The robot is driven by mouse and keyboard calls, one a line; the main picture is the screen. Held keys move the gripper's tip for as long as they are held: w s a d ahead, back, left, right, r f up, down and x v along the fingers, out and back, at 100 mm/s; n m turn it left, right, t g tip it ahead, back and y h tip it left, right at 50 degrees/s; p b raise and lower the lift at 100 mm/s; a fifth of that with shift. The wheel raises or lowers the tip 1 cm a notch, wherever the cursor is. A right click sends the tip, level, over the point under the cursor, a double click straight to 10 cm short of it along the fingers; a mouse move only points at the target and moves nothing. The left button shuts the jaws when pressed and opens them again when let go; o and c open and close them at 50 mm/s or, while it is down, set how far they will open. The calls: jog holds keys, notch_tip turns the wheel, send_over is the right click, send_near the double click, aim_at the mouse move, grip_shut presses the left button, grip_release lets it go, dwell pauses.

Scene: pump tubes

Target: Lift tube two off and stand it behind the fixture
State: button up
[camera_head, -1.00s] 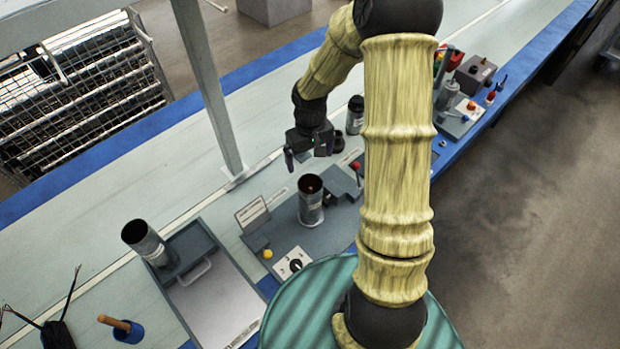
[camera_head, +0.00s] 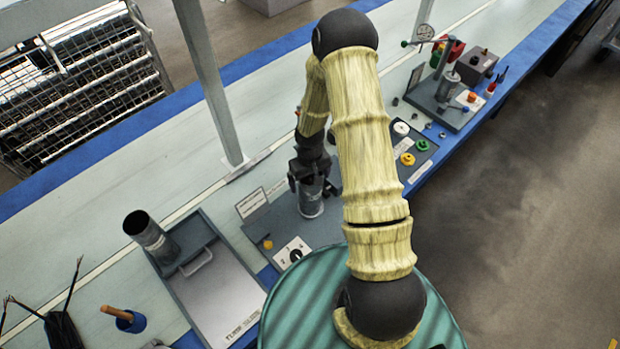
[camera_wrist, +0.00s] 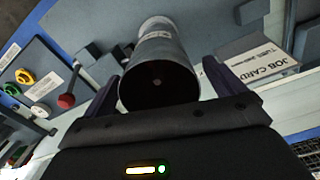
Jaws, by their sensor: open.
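A grey tube (camera_head: 311,203) with a pale label stands upright on the dark grey fixture (camera_head: 326,231). My gripper (camera_head: 311,185) is right over its top, fingers open and pointing down. In the wrist view the same tube (camera_wrist: 158,78) lies between the two open fingers (camera_wrist: 163,70), with its dark round end towards the camera. I cannot tell whether either finger touches it. A second grey tube (camera_head: 150,236) stands at the near left by a grey tray. No tube number is legible, and my arm hides part of the bench behind the fixture.
A job card (camera_head: 251,202) stands at the fixture's left, and shows in the wrist view (camera_wrist: 265,62). A dial plate (camera_head: 292,253) and yellow button (camera_head: 267,244) lie at its front. A frame post (camera_head: 209,85) rises behind. Bench left of the post is clear.

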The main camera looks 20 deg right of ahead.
jog(key=shift+f, duration=0.25)
jog(key=c, duration=1.4)
jog(key=o, duration=0.5)
jog(key=c, duration=0.4)
jog(key=shift+r+p, duration=0.55)
jog(key=shift+r, duration=0.2)
